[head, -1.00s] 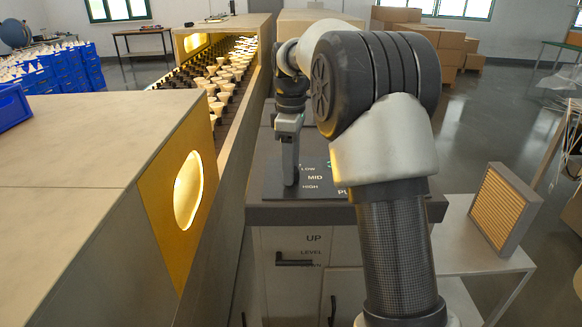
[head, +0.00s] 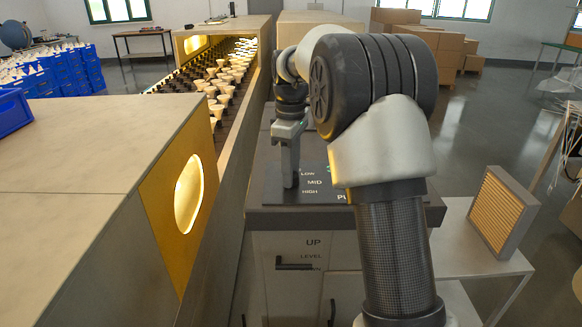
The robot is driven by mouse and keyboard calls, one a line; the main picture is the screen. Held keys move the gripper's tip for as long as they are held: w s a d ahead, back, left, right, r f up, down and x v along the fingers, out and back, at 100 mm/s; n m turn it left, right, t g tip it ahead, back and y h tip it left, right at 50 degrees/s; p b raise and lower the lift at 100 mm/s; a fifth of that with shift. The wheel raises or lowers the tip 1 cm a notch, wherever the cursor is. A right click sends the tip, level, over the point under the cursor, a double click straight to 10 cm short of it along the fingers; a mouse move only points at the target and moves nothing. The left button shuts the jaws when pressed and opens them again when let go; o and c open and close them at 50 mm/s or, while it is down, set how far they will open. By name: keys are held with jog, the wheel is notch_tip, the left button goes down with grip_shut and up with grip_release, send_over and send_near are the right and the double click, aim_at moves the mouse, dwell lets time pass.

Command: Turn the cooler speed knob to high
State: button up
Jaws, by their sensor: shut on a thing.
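The dark control panel (head: 268,192) on top of the grey cabinet carries the labels LOW, MID and HIGH (head: 310,191), with PU... partly visible to the right. My gripper (head: 290,182) points down onto the panel just left of these labels, its fingers closed together. The speed knob itself is hidden at the fingertips, so its pointer direction cannot be read. My arm covers the right part of the panel, where a bit of green shows.
Below the panel is a handle (head: 297,266) marked UP LEVEL. A framed filter (head: 503,212) stands on a white table at right.

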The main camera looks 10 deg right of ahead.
jog(key=m+p, duration=0.2)
jog(key=m, duration=0.1)
jog(key=shift+r, duration=0.2)
jog(key=m+p, duration=0.2)
jog(key=m, duration=0.2)
jog(key=m+p, duration=0.2)
jog(key=m, duration=0.1)
jog(key=shift+m, duration=0.4)
jog(key=m+p, duration=0.1)
jog(key=m, duration=0.2)
jog(key=shift+m, duration=0.3)
jog(key=m+p, duration=0.2)
jog(key=m, duration=0.3)
jog(key=shift+f, duration=0.1)
jog(key=m+p, duration=0.1)
jog(key=m, duration=0.4)
jog(key=shift+m, duration=0.4)
jog(key=o, duration=1)
jog(key=shift+f, duration=0.1)
jog(key=shift+o, duration=0.2)
